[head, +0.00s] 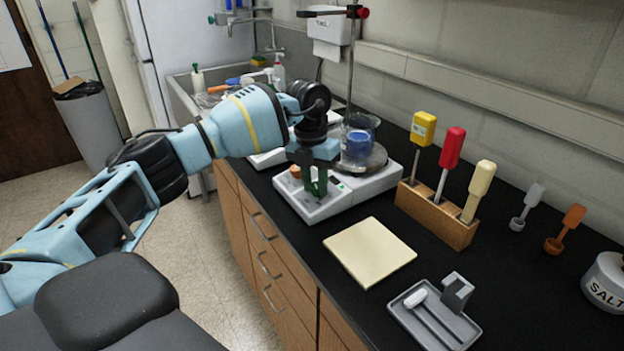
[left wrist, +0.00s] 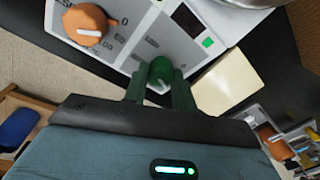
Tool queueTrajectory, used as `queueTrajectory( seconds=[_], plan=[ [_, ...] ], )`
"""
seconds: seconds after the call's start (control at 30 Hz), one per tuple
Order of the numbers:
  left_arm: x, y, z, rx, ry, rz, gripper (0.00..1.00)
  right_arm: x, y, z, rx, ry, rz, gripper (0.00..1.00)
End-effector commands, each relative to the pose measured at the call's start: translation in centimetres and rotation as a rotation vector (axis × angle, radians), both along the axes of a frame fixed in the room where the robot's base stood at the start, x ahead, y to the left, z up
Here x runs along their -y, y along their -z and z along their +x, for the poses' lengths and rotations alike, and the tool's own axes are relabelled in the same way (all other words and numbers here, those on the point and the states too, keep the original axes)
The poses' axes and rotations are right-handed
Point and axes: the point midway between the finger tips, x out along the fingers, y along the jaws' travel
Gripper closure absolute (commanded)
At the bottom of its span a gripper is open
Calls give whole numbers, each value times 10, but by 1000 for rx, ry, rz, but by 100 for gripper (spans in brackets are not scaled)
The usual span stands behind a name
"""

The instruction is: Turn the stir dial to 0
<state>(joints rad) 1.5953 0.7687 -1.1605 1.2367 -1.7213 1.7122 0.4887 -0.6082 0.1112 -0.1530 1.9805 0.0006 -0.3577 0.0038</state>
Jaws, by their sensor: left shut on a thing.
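The white hotplate stirrer (head: 325,203) stands on the black bench and carries a beaker of blue liquid (head: 358,143) on its round plate. Its front panel has a green dial (left wrist: 161,70) and an orange dial (left wrist: 88,24), which also shows in the head view (head: 295,173). My left gripper (head: 316,184) points down over the panel. In the left wrist view its fingers (left wrist: 160,84) are shut on the green dial, one on each side. A pale pointer mark shows on the green dial. The panel lettering is too blurred to tell which dial is stir.
A cream pad (head: 370,251) lies to the right of the stirrer. A wooden rack (head: 437,215) with yellow, red and cream handled tools stands behind it. A grey tray (head: 435,315) is at front right. A metal stand rod (head: 352,60) rises behind the beaker.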

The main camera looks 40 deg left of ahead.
Motion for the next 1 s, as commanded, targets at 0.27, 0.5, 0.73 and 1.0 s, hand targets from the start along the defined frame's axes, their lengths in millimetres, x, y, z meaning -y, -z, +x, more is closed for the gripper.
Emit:
queueTrajectory(
  seconds=[0.27,0.5,0.73,1.0],
  plan=[
    [0,-7,-1,-14,-252,-53,96,5,-30,22,71,-10,-12,47],
    [-1,-4,-1,-34,-471,-96,96,9,-41,33,102,-12,-22,47],
    [-1,-1,-1,-53,-648,-131,96,9,-42,35,108,-11,-24,47],
    [-1,0,0,-64,-783,-159,96,9,-43,35,109,-9,-23,47]
  ],
)
